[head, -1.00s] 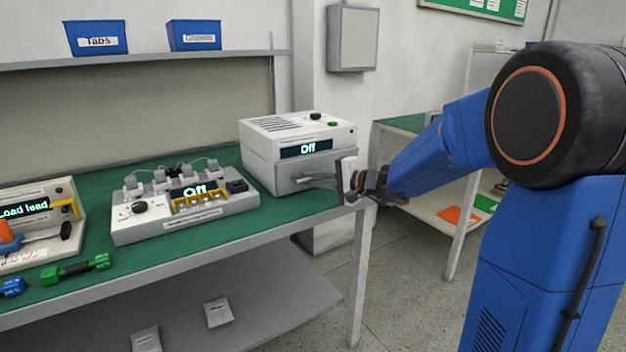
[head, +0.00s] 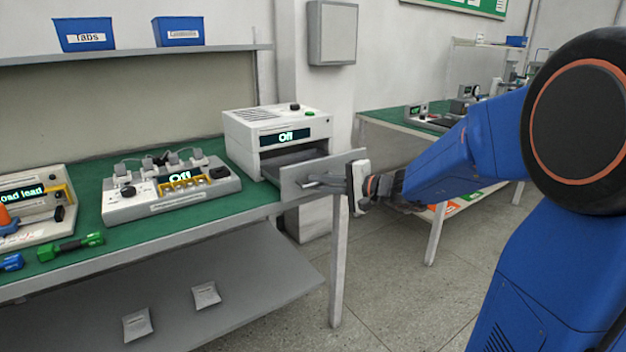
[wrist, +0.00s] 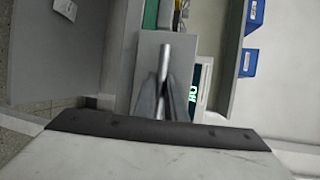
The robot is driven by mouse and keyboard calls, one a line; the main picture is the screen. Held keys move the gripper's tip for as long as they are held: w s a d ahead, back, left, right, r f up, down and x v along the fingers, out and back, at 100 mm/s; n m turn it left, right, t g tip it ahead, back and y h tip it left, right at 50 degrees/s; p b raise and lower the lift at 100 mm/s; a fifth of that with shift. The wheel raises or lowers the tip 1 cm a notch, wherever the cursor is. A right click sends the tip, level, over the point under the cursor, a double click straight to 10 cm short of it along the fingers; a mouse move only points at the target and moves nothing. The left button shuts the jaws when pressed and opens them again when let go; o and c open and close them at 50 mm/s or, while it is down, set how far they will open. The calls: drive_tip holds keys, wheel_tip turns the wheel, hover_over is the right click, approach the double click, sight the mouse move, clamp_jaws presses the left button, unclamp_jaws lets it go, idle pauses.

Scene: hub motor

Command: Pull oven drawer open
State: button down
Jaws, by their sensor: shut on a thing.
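The oven (head: 278,128) is a white box on the green bench with a dark display reading "Off". Its grey drawer (head: 322,172) stands pulled out from the front, with a dark gap showing inside the oven behind the drawer front. My gripper (head: 322,181) is at the drawer front, shut on the drawer handle. In the wrist view the handle (wrist: 164,60) is a light bar running between the fingers of my gripper (wrist: 163,85), against the grey drawer front (wrist: 146,50). The far part of the drawer is hidden inside the oven.
A fixture with an "Off" display (head: 172,188) stands left of the oven on the bench (head: 222,215). A green tool (head: 70,246) lies at the bench's left. The bench leg (head: 339,258) stands below the drawer. The floor (head: 390,280) in front is clear.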

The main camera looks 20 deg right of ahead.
drive_tip(key=shift+s+d, duration=0.1)
drive_tip(key=shift+s, duration=0.25)
drive_tip(key=c, duration=2.1)
unclamp_jaws()
drive_tip(key=v, duration=1.7)
drive_tip(key=shift+s+d, duration=0.15)
drive_tip(key=shift+d, duration=0.05)
